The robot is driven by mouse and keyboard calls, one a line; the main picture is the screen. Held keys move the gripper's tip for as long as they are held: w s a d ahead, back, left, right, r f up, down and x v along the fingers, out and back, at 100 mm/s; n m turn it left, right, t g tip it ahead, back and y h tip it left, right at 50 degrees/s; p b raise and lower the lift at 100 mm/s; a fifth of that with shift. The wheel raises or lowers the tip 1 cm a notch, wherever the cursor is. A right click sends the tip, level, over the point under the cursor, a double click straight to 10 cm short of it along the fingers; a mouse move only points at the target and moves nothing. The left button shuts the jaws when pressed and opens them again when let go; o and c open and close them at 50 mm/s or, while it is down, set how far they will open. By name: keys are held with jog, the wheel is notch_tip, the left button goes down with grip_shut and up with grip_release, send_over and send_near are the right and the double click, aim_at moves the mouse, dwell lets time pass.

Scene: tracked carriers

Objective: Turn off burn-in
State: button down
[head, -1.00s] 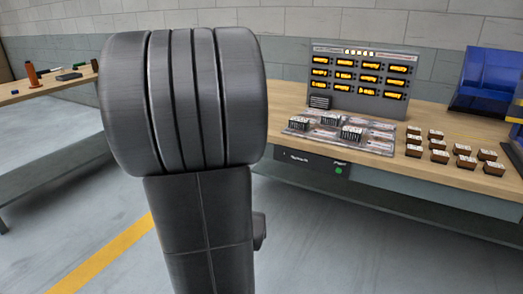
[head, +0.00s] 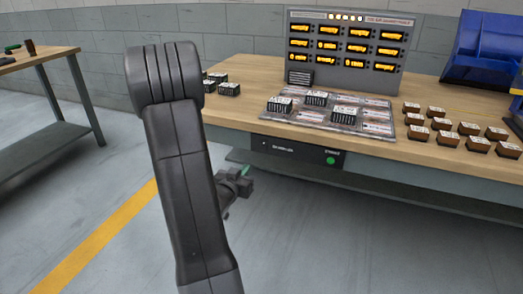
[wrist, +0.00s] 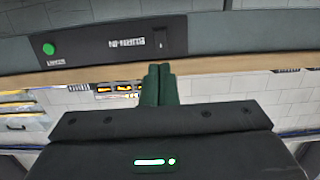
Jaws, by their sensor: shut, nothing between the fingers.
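A dark control box (head: 300,152) hangs under the front edge of the workbench. It carries a lit green round button or lamp (head: 330,160) at its right end and a small switch (head: 264,144) at its left end. In the wrist view the picture is upside down: the green lamp (wrist: 48,49) is at left, the label (wrist: 126,43) in the middle, and the switch (wrist: 160,38) at right. My gripper (wrist: 158,84) is shut and empty, apart from the box, with its green fingers lined up near the switch end. In the head view its fingertips (head: 246,171) show small beside my arm.
A panel (head: 342,52) with lit orange displays stands on the workbench (head: 440,165). A tray (head: 350,122) with dark modules and several brown blocks (head: 445,138) sit in front. A blue bin (head: 490,50) is at right. Another table (head: 40,65) stands left. The floor in front is open.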

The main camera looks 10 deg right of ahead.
aim_at(264, 148)
dwell(0.3)
jog(key=b+x, duration=0.2)
jog(key=x, duration=1.2)
jog(key=shift+f, duration=0.1)
jog(key=b, duration=0.3)
jog(key=shift+w+d+f+t+h, duration=0.15)
jog(key=shift+f+t+h, duration=0.1)
jog(key=shift+t+h, duration=0.05)
jog(key=shift+b, duration=0.5)
jog(key=shift+w+r, duration=0.1)
jog(key=shift+r, duration=0.25)
